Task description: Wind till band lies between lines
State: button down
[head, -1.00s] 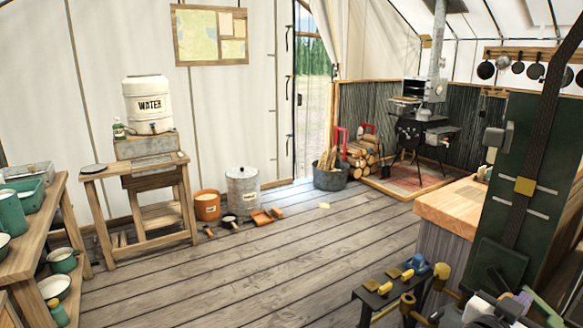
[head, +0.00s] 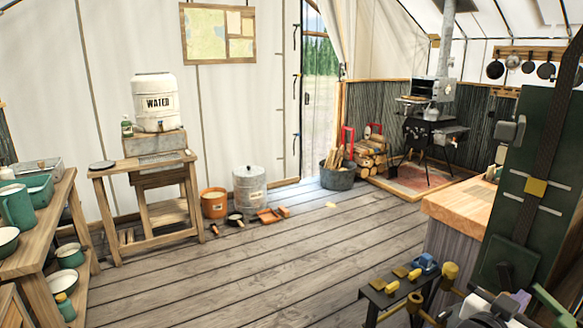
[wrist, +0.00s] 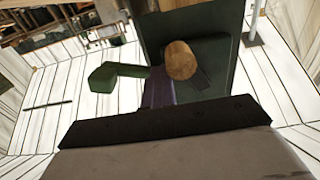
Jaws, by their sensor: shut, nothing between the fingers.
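A tall green panel (head: 561,130) stands at the right in the head view. A dark strap (head: 553,110) runs down it and carries a yellow band (head: 536,187). Pale lines (head: 551,211) mark the panel beside the strap. The band sits around the upper line's height; from this angle I cannot tell if it is fully between the lines. In the wrist view, a wooden knob (wrist: 180,60) shows before a dark green surface, beside a green angled piece (wrist: 117,73). My gripper (wrist: 160,93) is shut and empty close to the knob; its contact with it is unclear.
A wood-topped counter (head: 468,207) stands left of the panel. A dark rack with yellow-handled items (head: 393,290) is low in front. A stove (head: 431,130) is at the back, a water-jug stand (head: 145,175) at the left. The middle of the plank floor is clear.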

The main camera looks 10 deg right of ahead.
jog(key=shift+w+a+f, duration=0.1)
jog(key=shift+w, duration=0.05)
jog(key=shift+w+a+f, duration=0.15)
jog(key=shift+w+a, duration=0.05)
jog(key=shift+w, duration=0.4)
jog(key=c, duration=2.1)
grip_release()
jog(key=shift+c, duration=0.2)
jog(key=o, duration=1.1)
jog(key=shift+c, duration=0.2)
jog(key=b+v, duration=0.1)
jog(key=v, duration=0.8)
jog(key=shift+s, duration=0.1)
